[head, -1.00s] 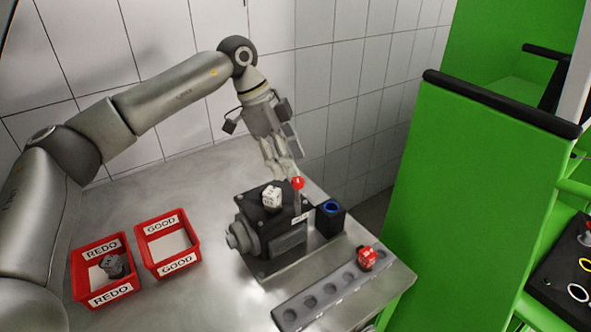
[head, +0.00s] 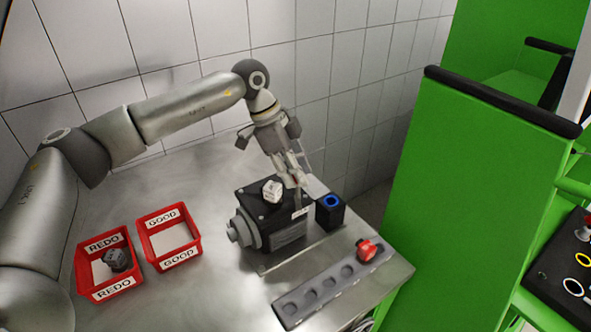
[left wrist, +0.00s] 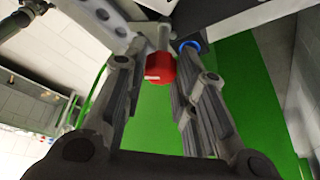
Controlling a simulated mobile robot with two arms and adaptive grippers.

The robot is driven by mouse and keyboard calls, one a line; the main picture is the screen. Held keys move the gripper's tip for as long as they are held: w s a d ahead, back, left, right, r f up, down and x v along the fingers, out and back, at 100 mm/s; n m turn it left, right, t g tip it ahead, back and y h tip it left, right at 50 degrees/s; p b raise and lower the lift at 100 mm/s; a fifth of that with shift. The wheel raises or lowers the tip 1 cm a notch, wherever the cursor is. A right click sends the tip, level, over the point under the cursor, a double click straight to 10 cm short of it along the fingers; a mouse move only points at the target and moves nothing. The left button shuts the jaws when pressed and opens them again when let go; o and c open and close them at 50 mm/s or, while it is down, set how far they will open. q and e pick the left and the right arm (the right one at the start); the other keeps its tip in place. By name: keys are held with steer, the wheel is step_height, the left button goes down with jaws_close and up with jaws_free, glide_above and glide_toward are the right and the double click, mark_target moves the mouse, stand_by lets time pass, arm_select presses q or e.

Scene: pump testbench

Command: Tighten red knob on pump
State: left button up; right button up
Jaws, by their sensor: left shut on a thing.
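The pump (head: 283,237) is a black block on the metal table, with a white die-like knob (head: 272,190) on its top. My left gripper (head: 299,182) is over the pump's back right top corner. In the left wrist view, the red knob (left wrist: 160,69) sits between the fingers near their tips, and the gripper is shut on it. In the head view the fingers hide this knob. My right gripper is not in view.
A black block with a blue ring (head: 330,210) stands just right of the pump. A grey rack (head: 318,300) in front holds another red knob (head: 367,250). Red REDO (head: 108,262) and GOOD (head: 168,238) bins stand left. A green panel (head: 460,200) rises at right.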

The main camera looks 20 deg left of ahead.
arm_select(q)
steer(key=shift+c, duration=0.2)
steer(key=m+g, duration=0.1)
steer(key=m, duration=0.1)
steer(key=m+g+p, duration=0.1)
steer(key=m, duration=0.1)
steer(key=shift+w+d+r+m, duration=0.1)
steer(key=shift+w+m, duration=0.05)
steer(key=shift+m, duration=0.25)
steer(key=m, duration=0.2)
steer(key=m+g+y, duration=0.1)
steer(key=m, duration=0.1)
steer(key=shift+w+m+g, duration=0.1)
steer(key=shift+m+g, duration=0.2)
steer(key=m, duration=0.2)
steer(key=m+y, duration=0.1)
steer(key=m, duration=0.1)
steer(key=shift+w+d+g+y, duration=0.1)
steer(key=shift+g+y, duration=0.2)
steer(key=shift+g, duration=0.1)
steer(key=shift+m+g+y, duration=0.3)
steer(key=shift+m+y, duration=0.4)
steer(key=shift+m, duration=1.5)
steer(key=o, duration=1)
